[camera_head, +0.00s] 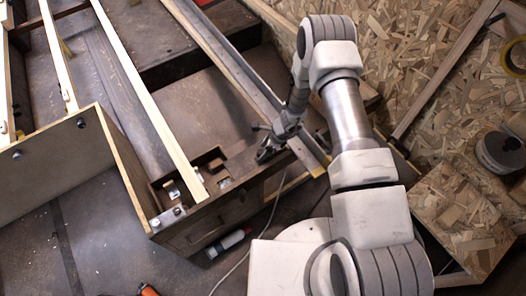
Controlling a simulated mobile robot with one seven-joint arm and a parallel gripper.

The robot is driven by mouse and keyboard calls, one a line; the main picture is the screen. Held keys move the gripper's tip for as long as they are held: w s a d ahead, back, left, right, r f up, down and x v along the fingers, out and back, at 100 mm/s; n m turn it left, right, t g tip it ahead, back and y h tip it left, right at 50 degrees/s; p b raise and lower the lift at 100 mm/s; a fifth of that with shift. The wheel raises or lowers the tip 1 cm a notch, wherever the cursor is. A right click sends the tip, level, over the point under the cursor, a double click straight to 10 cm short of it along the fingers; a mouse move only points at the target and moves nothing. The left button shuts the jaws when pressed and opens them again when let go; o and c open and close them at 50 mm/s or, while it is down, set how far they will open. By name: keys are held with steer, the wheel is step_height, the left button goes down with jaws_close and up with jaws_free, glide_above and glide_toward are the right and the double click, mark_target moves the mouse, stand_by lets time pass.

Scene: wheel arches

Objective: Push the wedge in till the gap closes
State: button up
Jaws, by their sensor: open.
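My gripper (262,156) is open at the end of my arm. It is low over the right part of the front beam (215,205) of a dark brown wooden frame. I cannot tell whether it touches anything. I cannot pick out the wedge or the gap for certain; both are too small or hidden near the gripper. Several small pale and metal pieces lie in the recesses of the frame's front, such as a light block (225,183) left of my gripper. A long pale wooden strip (150,105) runs down into this front part.
A grey metal rail (235,65) runs close behind my gripper. A corner bracket (167,217) sits at the frame's left. On the floor lie a bottle-like tool (228,243), a cable and an orange-handled tool (148,290). Chipboard with a grey roll (500,150) is at right.

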steer(key=shift+c, duration=0.2)
jaws_close()
stand_by(1.3)
